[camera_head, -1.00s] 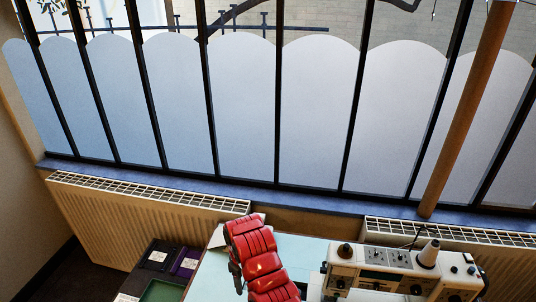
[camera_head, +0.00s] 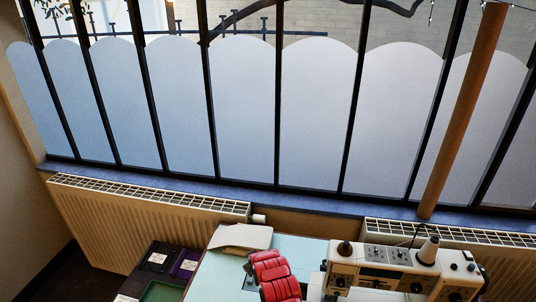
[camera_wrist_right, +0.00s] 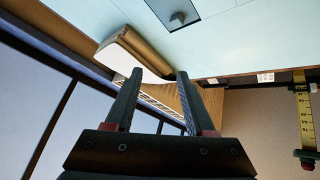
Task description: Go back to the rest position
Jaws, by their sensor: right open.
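My right gripper (camera_wrist_right: 152,88) shows in the right wrist view. Its two dark fingers stand apart with nothing between them. A pale, rounded, tan-sided object (camera_wrist_right: 133,52) lies near the table's edge just past the fingertips; I cannot tell whether a finger touches it. In the head view this pale object (camera_head: 240,237) lies at the table's far left corner. A red ribbed shape (camera_head: 275,278) at the bottom looks like part of an arm of mine, with no fingers to be made out. My left gripper is in neither view.
The light blue table (camera_head: 300,249) carries a white sewing machine (camera_head: 375,272) with a thread cone (camera_head: 428,252) at right. Dark boxes (camera_head: 160,257) stand left of the table. Radiators (camera_head: 130,225) and tall windows (camera_head: 320,120) close off the back.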

